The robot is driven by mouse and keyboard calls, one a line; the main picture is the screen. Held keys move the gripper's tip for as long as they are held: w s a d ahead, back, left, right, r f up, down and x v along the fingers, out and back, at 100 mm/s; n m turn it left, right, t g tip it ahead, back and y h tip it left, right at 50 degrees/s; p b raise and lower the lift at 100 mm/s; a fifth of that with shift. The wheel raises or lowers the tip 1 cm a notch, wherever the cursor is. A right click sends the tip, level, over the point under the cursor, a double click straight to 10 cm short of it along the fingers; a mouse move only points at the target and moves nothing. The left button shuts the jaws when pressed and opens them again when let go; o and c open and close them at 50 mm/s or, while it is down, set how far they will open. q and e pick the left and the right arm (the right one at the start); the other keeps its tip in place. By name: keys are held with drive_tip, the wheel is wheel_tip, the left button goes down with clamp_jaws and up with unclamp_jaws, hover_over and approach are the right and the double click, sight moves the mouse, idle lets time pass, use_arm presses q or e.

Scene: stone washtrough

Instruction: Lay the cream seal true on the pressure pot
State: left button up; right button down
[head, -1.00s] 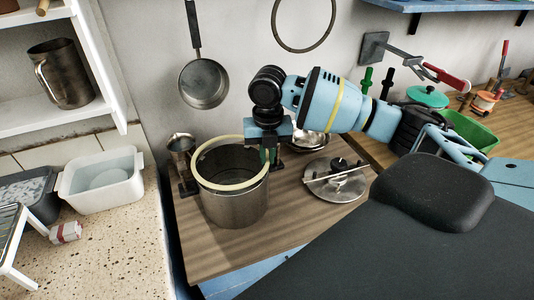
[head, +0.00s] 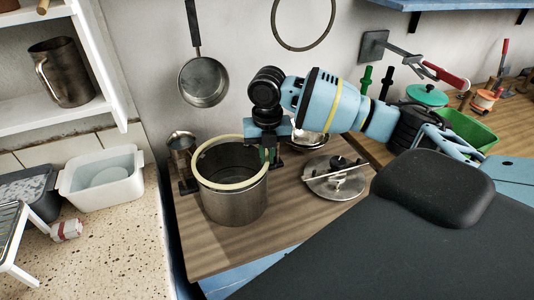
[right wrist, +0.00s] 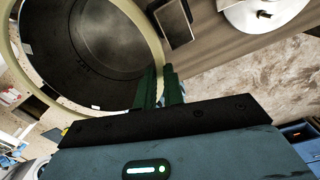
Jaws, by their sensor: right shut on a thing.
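The cream seal (head: 232,188), a pale ring, lies at the mouth of the steel pressure pot (head: 238,208). Its front edge runs along the pot's rim; I cannot tell whether it touches all round. My right gripper (head: 268,154) is shut on the seal's back right side, and its fingers cover that part. In the right wrist view the seal (right wrist: 151,32) curves around the dark pot interior (right wrist: 90,40), with the right gripper's green fingers (right wrist: 164,85) at its edge. My left gripper is not in view.
The pot lid (head: 335,182) lies on the wooden top right of the pot. A metal jug (head: 181,150) stands close behind left, and a metal bowl (head: 310,140) behind my gripper. A white tub (head: 102,182) is at left. The wood in front of the pot is clear.

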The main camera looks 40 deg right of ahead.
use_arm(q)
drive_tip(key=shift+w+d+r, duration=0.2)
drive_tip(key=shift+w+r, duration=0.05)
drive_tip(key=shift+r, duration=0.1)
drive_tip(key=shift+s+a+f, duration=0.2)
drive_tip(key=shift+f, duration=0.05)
use_arm(e)
drive_tip(key=shift+f, duration=0.65)
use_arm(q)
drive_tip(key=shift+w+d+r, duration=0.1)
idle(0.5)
use_arm(e)
drive_tip(key=shift+r, duration=0.15)
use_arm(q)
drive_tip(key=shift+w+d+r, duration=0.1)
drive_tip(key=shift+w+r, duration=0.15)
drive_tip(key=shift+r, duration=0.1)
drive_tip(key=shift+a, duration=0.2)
use_arm(e)
drive_tip(key=shift+f, duration=0.25)
idle(0.4)
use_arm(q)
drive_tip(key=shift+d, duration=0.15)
use_arm(e)
drive_tip(key=c, duration=0.9)
unclamp_jaws()
drive_tip(key=shift+c, duration=0.2)
